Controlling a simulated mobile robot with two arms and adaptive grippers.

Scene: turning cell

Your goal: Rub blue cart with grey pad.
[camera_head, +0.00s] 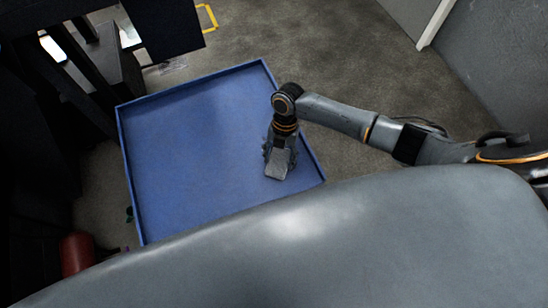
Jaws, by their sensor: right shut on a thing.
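The blue cart (190,150) shows from above as a flat tray top with a low raised rim, and its near edge is hidden behind my own body. My right gripper (279,160) points down over the right part of the cart top. It is shut on the grey pad (277,171), which is at or just above the blue surface; I cannot tell if they touch. My left gripper is not in view.
Dark machinery (90,70) stands along the left and upper left of the cart. A red cylinder (76,252) is at the lower left. A grey wall (490,60) is at the upper right. The rest of the cart top is bare.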

